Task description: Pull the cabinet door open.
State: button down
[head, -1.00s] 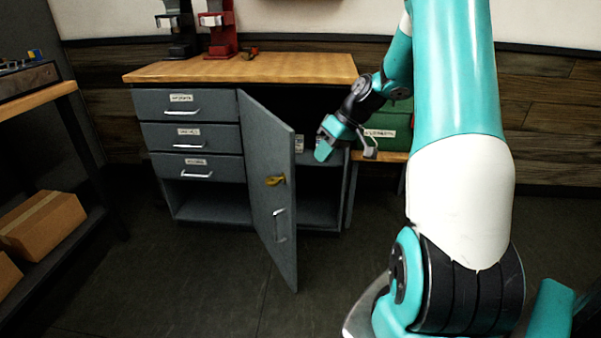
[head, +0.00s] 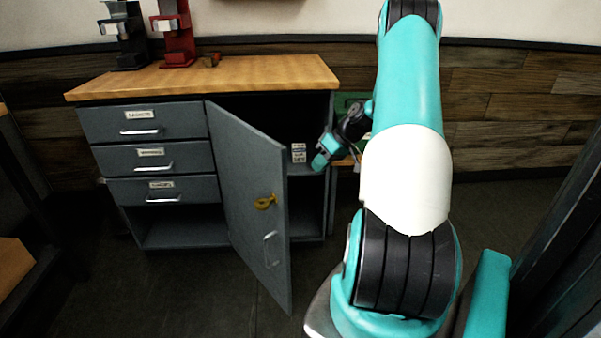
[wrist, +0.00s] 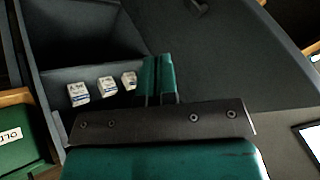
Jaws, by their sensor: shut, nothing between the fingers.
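The grey cabinet door (head: 246,190) stands swung well out from the cabinet, hinged on its left edge beside the drawers. It carries a silver handle (head: 271,249) and a yellow key-like piece (head: 265,201) on its outer face. My gripper (head: 320,162) is at the right of the door's free edge, in front of the open compartment. In the wrist view, my gripper (wrist: 157,78) has its teal fingers together with nothing between them. The inner face of the door (wrist: 240,60) fills the right of that view, apart from the fingers as far as I can tell.
Small labelled boxes (wrist: 107,87) sit on the cabinet shelf; they also show in the head view (head: 298,153). Three drawers (head: 148,157) are shut. A wooden top (head: 210,76) carries a black and a red brewer (head: 172,35). A green box (wrist: 25,145) stands beside the cabinet. Floor in front is clear.

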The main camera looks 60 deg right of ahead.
jog(key=w+a+f, duration=0.5)
jog(key=a+f, duration=0.2)
jog(key=shift+b, duration=0.4)
jog(key=shift+w, duration=0.1)
